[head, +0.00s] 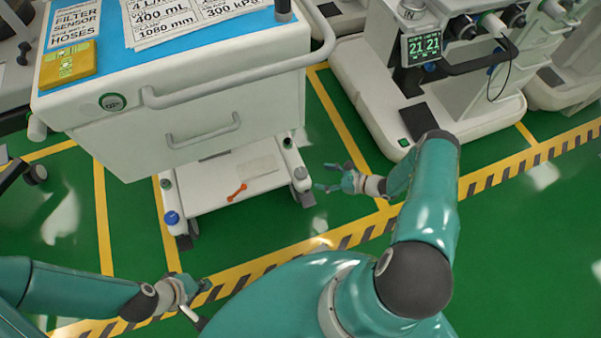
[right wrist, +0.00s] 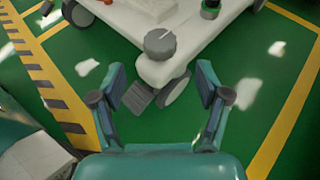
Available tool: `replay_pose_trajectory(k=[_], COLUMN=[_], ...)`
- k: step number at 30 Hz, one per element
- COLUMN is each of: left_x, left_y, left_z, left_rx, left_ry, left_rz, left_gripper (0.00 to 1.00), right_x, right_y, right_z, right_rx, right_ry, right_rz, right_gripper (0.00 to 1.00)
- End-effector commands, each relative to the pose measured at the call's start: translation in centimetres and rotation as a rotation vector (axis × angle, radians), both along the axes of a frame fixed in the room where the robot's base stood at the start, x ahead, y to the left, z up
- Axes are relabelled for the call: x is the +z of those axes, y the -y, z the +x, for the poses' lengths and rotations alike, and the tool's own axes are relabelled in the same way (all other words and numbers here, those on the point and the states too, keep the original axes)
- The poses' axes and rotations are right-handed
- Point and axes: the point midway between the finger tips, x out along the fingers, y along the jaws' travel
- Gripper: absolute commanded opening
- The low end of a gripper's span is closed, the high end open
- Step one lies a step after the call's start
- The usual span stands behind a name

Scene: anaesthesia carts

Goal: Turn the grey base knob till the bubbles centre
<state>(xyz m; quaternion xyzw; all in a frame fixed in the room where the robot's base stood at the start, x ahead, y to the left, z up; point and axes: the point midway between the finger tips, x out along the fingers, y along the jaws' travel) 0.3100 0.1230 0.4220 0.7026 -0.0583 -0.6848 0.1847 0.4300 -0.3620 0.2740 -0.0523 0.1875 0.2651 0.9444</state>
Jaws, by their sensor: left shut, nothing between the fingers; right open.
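The grey base knob (head: 299,172) sits on the front right corner of the white cart's base (head: 215,178). In the right wrist view the knob (right wrist: 160,43) is round, with a pale line across its top. My right gripper (head: 325,179) is open and empty just right of that corner; its fingers (right wrist: 160,74) stand apart, with the knob beyond the tips and not touched. Small green round parts, perhaps bubble levels, show on the base's right rail (head: 287,142) and left rail (head: 166,184); their bubbles are too small to read. My left gripper (head: 191,309) is shut and empty, low at left.
A blue knob (head: 172,217) is on the base's front left corner. A red wrench-like tool (head: 237,192) lies on the base. The cart's drawer body (head: 200,110) overhangs it. A caster (right wrist: 174,87) and grey pedal (right wrist: 138,96) sit below the knob. Another machine (head: 375,95) stands right.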

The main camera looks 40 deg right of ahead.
Motion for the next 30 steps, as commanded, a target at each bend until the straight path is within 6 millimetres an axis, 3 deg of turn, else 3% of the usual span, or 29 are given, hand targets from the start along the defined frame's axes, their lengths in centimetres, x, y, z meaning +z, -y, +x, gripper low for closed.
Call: replay_pose_trajectory(k=[6, 13, 27, 30], left_x=[-1.0, -1.8, -2.0, -2.0], left_y=[0.0, 0.0, 0.0, 0.0], left_z=[0.0, 0.0, 0.0, 0.0], left_rx=[0.0, 0.0, 0.0, 0.0], left_ry=[0.0, 0.0, 0.0, 0.0], left_rz=[0.0, 0.0, 0.0, 0.0], left_gripper=[0.0, 0.0, 0.0, 0.0], right_x=[-2.1, -3.4, -3.8, -3.8], right_y=[-2.5, -4.1, -4.8, -4.8], right_z=[3.9, 6.7, 7.8, 7.8], right_rx=[0.004, 0.002, 0.001, 0.001], right_ry=[0.0, 0.0, -0.002, -0.002], right_rz=[0.0, -0.003, -0.001, -0.001], right_gripper=[0.75, 0.75, 0.75, 0.6])
